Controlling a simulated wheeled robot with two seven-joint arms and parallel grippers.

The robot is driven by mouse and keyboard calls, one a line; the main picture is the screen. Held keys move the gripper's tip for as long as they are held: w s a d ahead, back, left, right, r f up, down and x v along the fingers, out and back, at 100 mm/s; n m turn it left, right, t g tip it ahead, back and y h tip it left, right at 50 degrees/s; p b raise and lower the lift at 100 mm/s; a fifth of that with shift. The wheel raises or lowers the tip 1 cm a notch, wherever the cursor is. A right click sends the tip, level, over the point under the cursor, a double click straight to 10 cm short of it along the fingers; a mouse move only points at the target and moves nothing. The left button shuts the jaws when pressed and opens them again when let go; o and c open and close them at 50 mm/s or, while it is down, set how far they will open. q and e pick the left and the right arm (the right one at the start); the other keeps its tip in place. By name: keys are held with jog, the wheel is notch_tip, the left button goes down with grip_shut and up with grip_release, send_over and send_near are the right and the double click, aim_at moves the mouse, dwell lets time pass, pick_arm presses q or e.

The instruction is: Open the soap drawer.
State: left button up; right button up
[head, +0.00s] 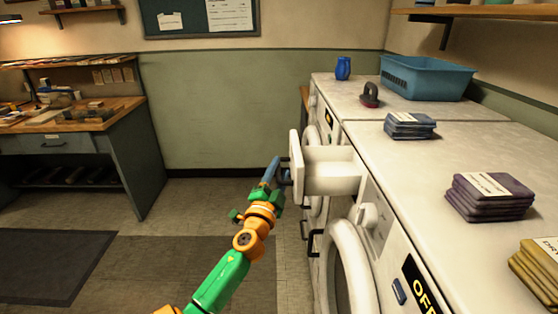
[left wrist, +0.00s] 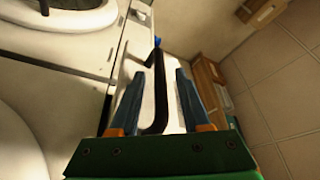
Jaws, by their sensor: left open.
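The white soap drawer (head: 335,172) stands pulled well out from the front of a white washing machine, and its open tray shows in the head view. Its dark handle (left wrist: 158,92) shows in the left wrist view on the drawer's white front. My left gripper (head: 277,170) is at the drawer front. In the left wrist view, the fingers of my left gripper (left wrist: 160,76) are apart, one on each side of the handle bar. I cannot tell whether either finger touches it. My right gripper is in neither view.
On the machine tops are a blue jar (head: 343,68), a teal basket (head: 427,78), a dark iron-like object (head: 370,95) and folded cloth stacks (head: 490,196). A round door (head: 349,268) is below the drawer. A workbench (head: 70,125) stands left; floor between is clear.

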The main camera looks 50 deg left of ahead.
pick_arm(q)
jog(key=b+v, duration=0.1)
jog(key=v, duration=0.6)
jog(key=shift+s+f, duration=0.1)
